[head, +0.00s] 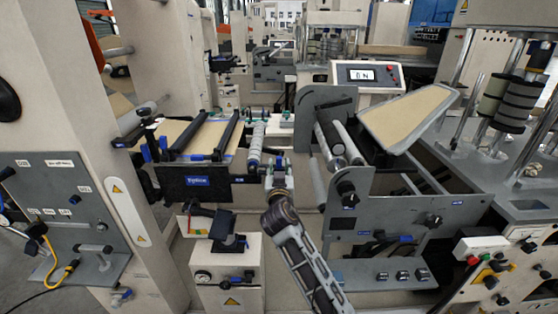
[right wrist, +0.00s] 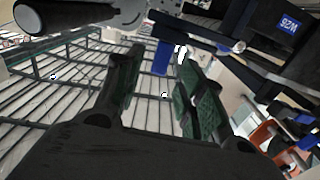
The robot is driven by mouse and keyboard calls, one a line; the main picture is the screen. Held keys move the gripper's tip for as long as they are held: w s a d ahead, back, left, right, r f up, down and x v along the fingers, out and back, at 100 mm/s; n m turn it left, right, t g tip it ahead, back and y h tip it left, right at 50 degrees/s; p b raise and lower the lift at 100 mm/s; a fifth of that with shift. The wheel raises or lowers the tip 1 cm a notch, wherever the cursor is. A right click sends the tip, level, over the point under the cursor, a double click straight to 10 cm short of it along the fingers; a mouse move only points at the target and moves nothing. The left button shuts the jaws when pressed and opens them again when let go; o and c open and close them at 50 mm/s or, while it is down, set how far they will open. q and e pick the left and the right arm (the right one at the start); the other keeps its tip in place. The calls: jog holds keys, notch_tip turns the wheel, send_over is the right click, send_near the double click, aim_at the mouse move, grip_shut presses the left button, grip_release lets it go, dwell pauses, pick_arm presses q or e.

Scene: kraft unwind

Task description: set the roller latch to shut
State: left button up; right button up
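My right gripper (head: 275,172) is at the middle of the machine, just in front of the near end of a pale ribbed roller (head: 257,143). In the right wrist view its two dark fingers with green pads (right wrist: 158,95) stand apart with nothing between them. A small blue tab (right wrist: 163,57) shows beyond the fingertips, beside a dark bar and a bright silver end. It may be part of the roller latch, but I cannot tell for sure, nor whether the latch is open or shut. My left gripper is not in view.
A dark-framed web table (head: 200,135) lies left of the gripper. A grey side plate (head: 380,230) with rollers and black knobs stands to the right. A control box with a display (head: 362,75) is behind. A beige cabinet (head: 228,275) stands below left, close to my arm.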

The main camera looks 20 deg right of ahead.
aim_at(279, 162)
jog(key=x, duration=0.2)
jog(key=shift+w+d, duration=0.1)
jog(key=shift+w, duration=0.25)
jog(key=shift+p+x, duration=0.3)
jog(key=shift+x, duration=0.6)
jog(key=shift+w+d, duration=0.1)
jog(key=shift+w, duration=0.15)
jog(key=c, duration=0.8)
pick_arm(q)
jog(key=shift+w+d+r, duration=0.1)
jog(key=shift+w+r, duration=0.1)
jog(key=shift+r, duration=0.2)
pick_arm(e)
grip_shut()
